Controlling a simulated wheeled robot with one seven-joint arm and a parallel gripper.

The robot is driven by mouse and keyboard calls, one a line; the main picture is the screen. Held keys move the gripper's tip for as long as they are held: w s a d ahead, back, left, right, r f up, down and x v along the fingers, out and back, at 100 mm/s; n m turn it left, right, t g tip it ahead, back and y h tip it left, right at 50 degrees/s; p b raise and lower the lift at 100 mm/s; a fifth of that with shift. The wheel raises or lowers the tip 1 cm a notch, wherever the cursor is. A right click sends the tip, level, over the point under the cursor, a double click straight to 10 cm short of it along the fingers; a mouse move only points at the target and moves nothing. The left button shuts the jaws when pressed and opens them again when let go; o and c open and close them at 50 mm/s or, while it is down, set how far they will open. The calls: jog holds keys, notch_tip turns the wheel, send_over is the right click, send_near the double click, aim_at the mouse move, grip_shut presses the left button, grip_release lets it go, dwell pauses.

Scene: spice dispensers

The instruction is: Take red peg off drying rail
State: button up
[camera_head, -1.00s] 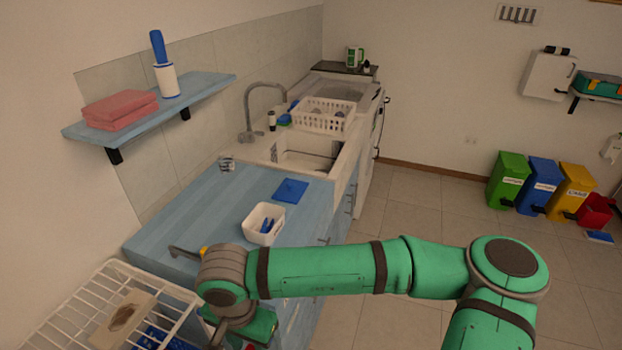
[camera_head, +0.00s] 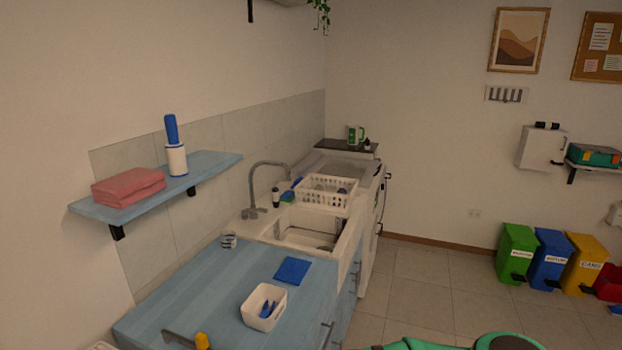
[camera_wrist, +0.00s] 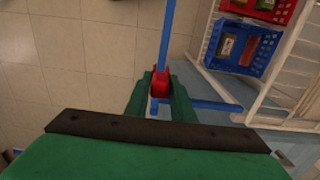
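In the wrist view the red peg (camera_wrist: 160,83) sits between the green fingers of my gripper (camera_wrist: 161,92), at a blue rail (camera_wrist: 167,35). The fingers lie against both sides of the peg and appear shut on it. The rail runs up past the peg, and a bit of blue shows just below it. Another blue bar (camera_wrist: 212,104) runs off to the right. The gripper, the peg and the rail are outside the head view, where only a green part of my arm shows at the bottom edge.
A white wire rack (camera_wrist: 287,68) with a blue basket (camera_wrist: 237,60) stands right of my gripper. Tiled floor (camera_wrist: 80,60) is clear to the left. The blue counter (camera_head: 205,300) holds a white tub (camera_head: 246,311) and a blue cloth (camera_head: 292,270).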

jog(key=shift+d+r, duration=0.2)
jog(key=shift+r, duration=0.3)
jog(key=shift+a+r, duration=0.1)
jog(key=shift+r, duration=2.9)
